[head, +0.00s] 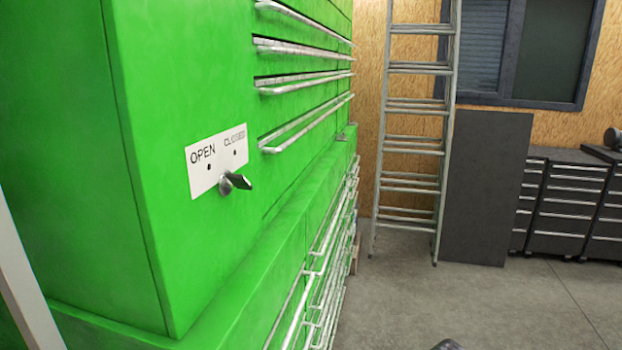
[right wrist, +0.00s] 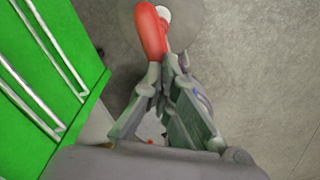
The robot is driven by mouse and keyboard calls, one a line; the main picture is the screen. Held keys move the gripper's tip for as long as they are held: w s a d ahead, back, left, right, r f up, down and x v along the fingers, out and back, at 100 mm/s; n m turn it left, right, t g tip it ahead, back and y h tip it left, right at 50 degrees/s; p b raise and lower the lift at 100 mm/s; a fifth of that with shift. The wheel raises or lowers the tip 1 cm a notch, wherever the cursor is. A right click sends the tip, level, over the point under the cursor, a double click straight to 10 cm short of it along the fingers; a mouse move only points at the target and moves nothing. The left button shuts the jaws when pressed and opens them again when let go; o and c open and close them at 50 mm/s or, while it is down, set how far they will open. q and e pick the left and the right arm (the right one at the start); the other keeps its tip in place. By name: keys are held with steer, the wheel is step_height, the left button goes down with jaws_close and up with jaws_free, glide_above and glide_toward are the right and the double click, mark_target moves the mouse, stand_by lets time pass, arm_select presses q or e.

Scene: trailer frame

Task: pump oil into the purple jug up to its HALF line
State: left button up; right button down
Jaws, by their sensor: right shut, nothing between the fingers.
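The purple jug and its HALF line cannot be made out in either view. In the right wrist view my right gripper (right wrist: 168,75) is shut, its fingers drawn together over the floor. A red handle-like part (right wrist: 151,32) with a pale round end lies at the fingertips, partly hidden by them; I cannot tell whether they touch. A round grey shape (right wrist: 190,22) is beyond it. A small bluish-purple sliver shows behind the right finger, too hidden to identify. My left gripper is in neither view.
A tall green cabinet (head: 160,150) with metal rails fills the left of the head view. It carries an OPEN/CLOSED plate (head: 217,158) with a dark knob (head: 233,182). A ladder (head: 415,130), grey panel (head: 485,185) and drawer units (head: 570,205) stand behind. Floor (head: 480,305) is clear at right.

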steer(key=shift+s+f+b, duration=0.1)
steer(key=shift+f+b, duration=1.3)
steer(key=shift+f, duration=0.95)
step_height(320, 180, up, 12)
steer(key=p, duration=1.1)
steer(key=shift+f+b, duration=1.2)
steer(key=shift+f, duration=0.9)
steer(key=shift+r+p, duration=1.7)
steer(key=shift+r, duration=0.35)
step_height(320, 180, up, 5)
steer(key=p, duration=0.4)
steer(key=shift+p, duration=0.35)
